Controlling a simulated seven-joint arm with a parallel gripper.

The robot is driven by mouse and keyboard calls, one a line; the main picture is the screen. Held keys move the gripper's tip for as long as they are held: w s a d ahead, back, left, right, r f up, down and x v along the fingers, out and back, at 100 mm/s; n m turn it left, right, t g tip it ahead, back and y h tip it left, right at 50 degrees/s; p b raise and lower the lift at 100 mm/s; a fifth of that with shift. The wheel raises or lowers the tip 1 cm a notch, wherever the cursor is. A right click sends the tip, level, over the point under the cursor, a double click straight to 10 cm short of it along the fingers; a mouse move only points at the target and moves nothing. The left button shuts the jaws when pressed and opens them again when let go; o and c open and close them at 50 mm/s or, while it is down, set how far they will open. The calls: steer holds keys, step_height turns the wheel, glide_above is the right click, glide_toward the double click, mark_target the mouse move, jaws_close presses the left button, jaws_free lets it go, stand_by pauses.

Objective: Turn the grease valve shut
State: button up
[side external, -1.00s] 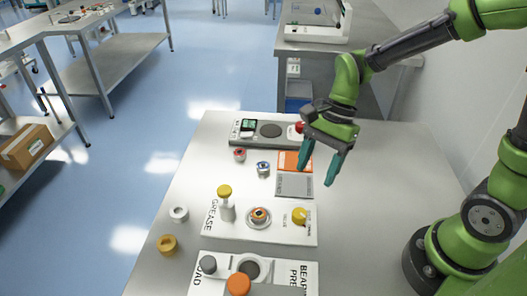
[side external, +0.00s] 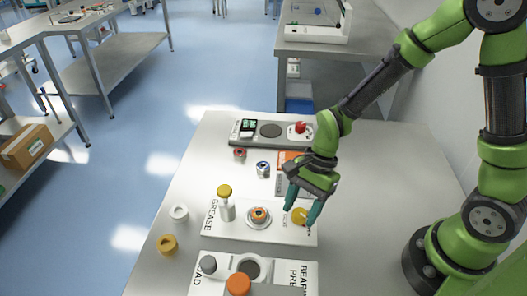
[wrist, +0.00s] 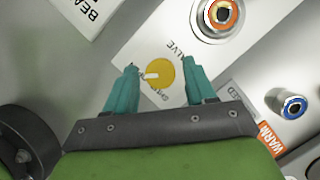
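The grease valve is a round yellow knob (side external: 300,216) with a pale pointer, at the right end of the white grease plate (side external: 235,234). In the wrist view the yellow knob (wrist: 159,73) lies between my fingertips, with its pale pointer toward the left finger. My gripper (side external: 301,212) is open, its teal fingers pointing down over the knob. The wrist view shows my gripper (wrist: 160,76) with wide gaps beside the knob, so no finger visibly touches it. I cannot tell the exact height of the fingertips above the plate.
On the same plate stand a yellow-capped grease post (side external: 226,203) and an orange-centred bearing on a round seat (side external: 259,217). A blue-ringed bearing (side external: 263,169) and a red-ringed one (side external: 239,155) lie behind. The bearing press (side external: 214,283) is in front. The table's right side is clear.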

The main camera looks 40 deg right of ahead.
steer(key=c, duration=0.9)
steer(key=shift+n, duration=0.3)
steer(key=n, duration=0.2)
steer(key=n+g, duration=0.1)
steer(key=shift+w+n+g+h, duration=0.15)
steer(key=shift+n+g+h, duration=0.15)
steer(key=shift+n, duration=0.1)
steer(key=n+g, duration=0.1)
steer(key=n, duration=0.2)
steer(key=shift+a+n+h, duration=0.1)
steer(key=shift+n+h, duration=0.2)
steer(key=shift+h, duration=0.1)
steer(key=n, duration=0.2)
steer(key=n+h, duration=0.1)
steer(key=n, duration=0.1)
steer(key=shift+w+a+g+h, duration=0.1)
steer(key=shift+g+h, duration=0.2)
steer(key=shift+g, duration=0.1)
steer(key=shift+n+h, duration=0.7)
steer(key=shift+n, duration=1.3)
steer(key=shift+o, duration=0.2)
steer(key=o, duration=1)
steer(key=shift+a, duration=0.1)
